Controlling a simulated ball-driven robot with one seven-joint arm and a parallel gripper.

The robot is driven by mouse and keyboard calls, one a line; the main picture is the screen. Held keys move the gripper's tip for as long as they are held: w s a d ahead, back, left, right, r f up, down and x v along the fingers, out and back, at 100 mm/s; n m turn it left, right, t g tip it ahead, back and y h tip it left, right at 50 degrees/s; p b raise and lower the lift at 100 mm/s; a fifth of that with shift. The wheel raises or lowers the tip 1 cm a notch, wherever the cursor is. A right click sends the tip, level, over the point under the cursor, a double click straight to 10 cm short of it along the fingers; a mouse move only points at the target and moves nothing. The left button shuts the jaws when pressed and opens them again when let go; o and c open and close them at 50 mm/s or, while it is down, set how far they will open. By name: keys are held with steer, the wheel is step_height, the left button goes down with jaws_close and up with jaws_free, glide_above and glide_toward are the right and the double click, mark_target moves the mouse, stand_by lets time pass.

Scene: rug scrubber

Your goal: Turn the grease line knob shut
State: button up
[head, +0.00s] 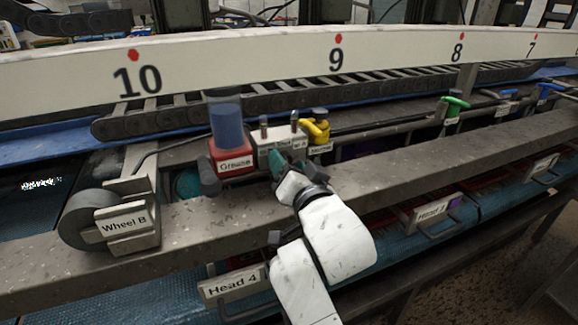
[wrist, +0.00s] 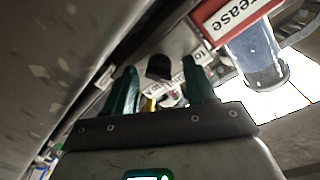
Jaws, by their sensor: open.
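The grease unit is a red box (head: 235,162) labelled "Grease" with a blue cylinder (head: 226,125) on top. In the wrist view its red and white label (wrist: 232,14) and clear cylinder (wrist: 258,60) are at upper right. My gripper (head: 280,162) is just right of the red box, in front of a pale labelled block. In the wrist view my gripper (wrist: 160,66) is open, with its two green fingers apart. A dark rounded knob (wrist: 160,69) shows between and beyond the fingertips; I cannot tell whether they touch it. In the head view my gripper covers that spot.
A yellow valve (head: 317,131) stands close right of my gripper. A dark rounded part (head: 209,178) sits left of the red box. A grey beam (head: 420,165) runs below my gripper. Wheel B (head: 122,224) is at left; a green handle (head: 453,106) is farther right.

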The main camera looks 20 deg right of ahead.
steer(key=s+b, duration=0.1)
steer(key=s, duration=0.9)
steer(key=shift+s+a+r+b, duration=0.2)
steer(key=shift+s+a+b, duration=0.15)
steer(key=shift+s, duration=0.05)
